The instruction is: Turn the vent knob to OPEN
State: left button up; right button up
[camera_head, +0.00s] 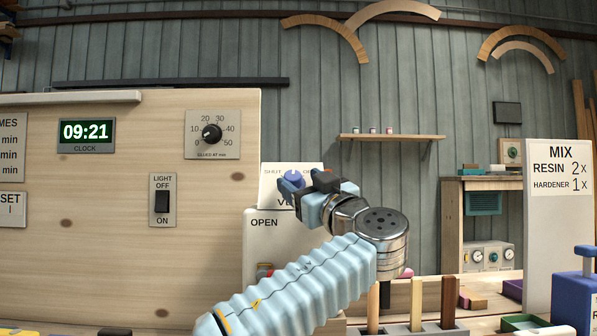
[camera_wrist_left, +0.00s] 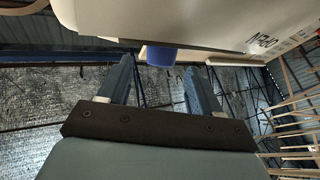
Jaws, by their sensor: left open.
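The vent knob (camera_head: 293,176) is blue and sits on a small white plate (camera_head: 269,190) marked SHUT at its left; my gripper hides part of the plate and its lettering. I cannot tell which way the knob points. My left gripper (camera_head: 300,184) is open, right at the knob in the head view. In the left wrist view the knob (camera_wrist_left: 160,56) shows between the two tips of my left gripper (camera_wrist_left: 157,72), with space on both sides. It does not look gripped. My right gripper is not in view.
A wooden panel (camera_head: 110,260) with a timer dial (camera_head: 212,133) and a light switch (camera_head: 162,201) fills the left. Upright sticks (camera_head: 416,300) and a blue container (camera_head: 573,300) stand at lower right.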

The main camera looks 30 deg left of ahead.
aim_at(293, 181)
pick_arm(q)
jog(key=shift+x, duration=1)
jog(key=shift+c, duration=0.3)
jog(key=c, duration=1)
jog(key=shift+f+m+t+b, duration=0.15)
jog(key=shift+m+t+b, duration=0.35)
jog(key=shift+t, duration=0.1)
jog(key=m+t+h+b, duration=0.2)
jog(key=m, duration=0.1)
jog(key=m+t+h+b, duration=0.1)
jog(key=t+b, duration=0.1)
jog(key=shift+s+a+f, duration=0.25)
jog(key=m+t+h, duration=0.1)
jog(key=m, duration=0.1)
jog(key=m+t+h+b, duration=0.1)
jog(key=m+t+h, duration=0.1)
jog(key=shift+s+a+r+h+b, duration=0.1)
jog(key=shift+a+r+h+b, duration=0.05)
jog(key=shift+h+b, duration=0.15)
jog(key=shift+a+r+m+t+h, duration=0.15)
jog(key=shift+m+t+h, duration=0.95)
jog(key=shift+m+h, duration=1.3)
